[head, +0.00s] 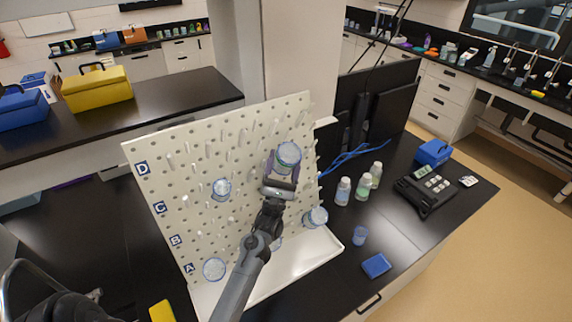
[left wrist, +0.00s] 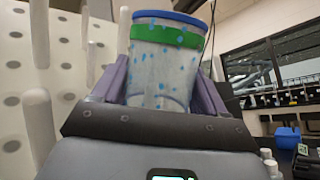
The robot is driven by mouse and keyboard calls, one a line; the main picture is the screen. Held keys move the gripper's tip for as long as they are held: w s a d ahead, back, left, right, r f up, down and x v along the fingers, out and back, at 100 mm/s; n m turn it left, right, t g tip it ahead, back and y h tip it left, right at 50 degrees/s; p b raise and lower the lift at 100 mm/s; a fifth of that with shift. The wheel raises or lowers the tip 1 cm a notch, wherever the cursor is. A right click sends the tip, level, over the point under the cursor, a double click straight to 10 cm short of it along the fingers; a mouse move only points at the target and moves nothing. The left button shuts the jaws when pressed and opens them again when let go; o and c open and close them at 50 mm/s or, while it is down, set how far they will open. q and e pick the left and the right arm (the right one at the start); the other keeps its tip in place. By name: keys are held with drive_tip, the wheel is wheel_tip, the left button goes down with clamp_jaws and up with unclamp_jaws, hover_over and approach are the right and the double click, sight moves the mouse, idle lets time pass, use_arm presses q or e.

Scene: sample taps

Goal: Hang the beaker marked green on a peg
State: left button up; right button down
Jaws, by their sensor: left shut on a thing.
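My left gripper (head: 282,172) is shut on a clear beaker (head: 288,153) in front of the upper right part of the pegboard (head: 205,143). In the left wrist view the beaker (left wrist: 165,75) has a green band, a blue rim and blue drops, and sits between the two purple fingers (left wrist: 163,88). White pegs stick out of the board, with some close to the held beaker. I cannot tell whether the beaker touches a peg. My right gripper is not in view.
Other beakers are on the board at the middle (head: 221,189), lower left (head: 214,268) and right edge (head: 316,217); another is partly behind my arm. Bottles (head: 363,187), a small blue cup (head: 360,236) and a blue sponge (head: 376,265) stand on the bench to the right.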

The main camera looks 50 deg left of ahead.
sight(281, 168)
use_arm(q)
drive_tip(key=f, duration=0.1)
drive_tip(key=a+f+b, duration=0.1)
drive_tip(key=f+b, duration=0.1)
drive_tip(key=shift+w+a, duration=0.1)
drive_tip(key=shift+a, duration=0.2)
drive_tip(key=shift+a+f, duration=0.1)
idle(0.5)
drive_tip(key=o, duration=1.1)
drive_tip(key=shift+c, duration=0.2)
drive_tip(key=shift+f+b, duration=0.15)
drive_tip(key=shift+b, duration=0.2)
